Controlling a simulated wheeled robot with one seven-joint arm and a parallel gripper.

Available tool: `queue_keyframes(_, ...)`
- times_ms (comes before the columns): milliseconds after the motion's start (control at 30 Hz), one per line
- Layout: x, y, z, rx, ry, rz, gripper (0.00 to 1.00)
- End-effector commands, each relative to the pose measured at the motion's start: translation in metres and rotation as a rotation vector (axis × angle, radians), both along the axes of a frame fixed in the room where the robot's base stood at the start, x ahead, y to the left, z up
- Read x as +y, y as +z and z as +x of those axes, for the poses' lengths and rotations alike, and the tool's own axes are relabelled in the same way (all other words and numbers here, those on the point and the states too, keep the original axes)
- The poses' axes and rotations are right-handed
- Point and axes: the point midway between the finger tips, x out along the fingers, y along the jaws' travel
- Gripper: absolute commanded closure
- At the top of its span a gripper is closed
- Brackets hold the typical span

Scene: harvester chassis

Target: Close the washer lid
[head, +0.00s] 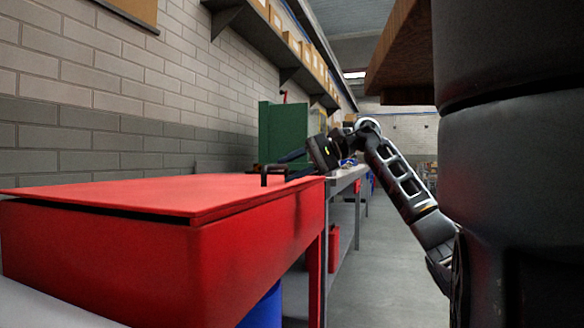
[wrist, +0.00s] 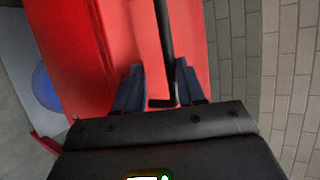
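The red washer (head: 240,265) stands at the left in the head view, with its flat red lid (head: 140,193) lying over the top. A thin dark gap shows under the lid's front edge, so I cannot tell whether it is fully seated. A black handle (head: 277,170) stands up at the lid's right end. My gripper (head: 288,166) is at this handle. In the wrist view, the dark fingers of my gripper (wrist: 159,75) are apart, on either side of the black handle bar (wrist: 165,45), with red surface visible between. The finger contact with the lid is unclear.
A grey workbench (head: 345,180) with a green box (head: 283,132) runs beyond the washer. A blue drum (head: 262,308) sits below it. A brick wall (head: 90,80) is behind, with a shelf (head: 262,30) above. The floor (head: 385,250) at the right is clear.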

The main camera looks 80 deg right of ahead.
Motion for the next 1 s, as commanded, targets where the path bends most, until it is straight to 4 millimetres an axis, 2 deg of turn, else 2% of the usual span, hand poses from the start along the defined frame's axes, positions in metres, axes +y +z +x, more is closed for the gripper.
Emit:
queue_keyframes(33, -0.003, -0.007, -0.006, 0.018, -0.004, 0.010, 0.60)
queue_keyframes(300, -0.011, 0.016, -0.045, 0.008, -0.008, 0.006, 0.60)
queue_keyframes(500, -0.015, 0.027, -0.066, 0.003, -0.006, 0.001, 0.60)
queue_keyframes(1000, -0.015, 0.030, -0.071, -0.001, -0.003, -0.001, 0.60)
